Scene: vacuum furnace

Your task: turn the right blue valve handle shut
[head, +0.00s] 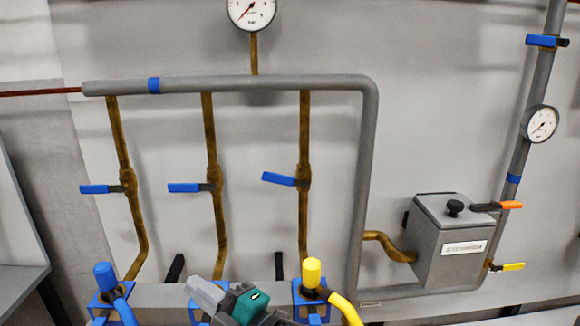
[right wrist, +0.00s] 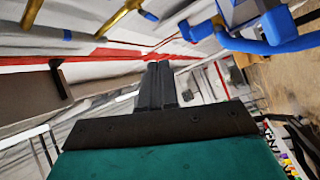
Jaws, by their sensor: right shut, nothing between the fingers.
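Three blue lever handles sit on vertical brass pipes in the head view. The right one (head: 279,179) points left from its valve and tilts slightly, its left end higher. The middle handle (head: 184,187) and the left handle (head: 100,189) lie nearly level. Another blue handle (head: 541,40) is on the grey pipe at the upper right. My right gripper (head: 197,285) is low in the head view, below the handles and apart from them. Its dark fingers are together and empty in the right wrist view (right wrist: 158,85). My left gripper is not in view.
A blue-capped fitting (head: 104,275) and a yellow-capped fitting (head: 312,272) stand along the bottom. A grey box (head: 440,246), with orange (head: 510,205) and yellow (head: 513,267) handles nearby, is at right. A horizontal grey pipe (head: 230,84) runs above the valves.

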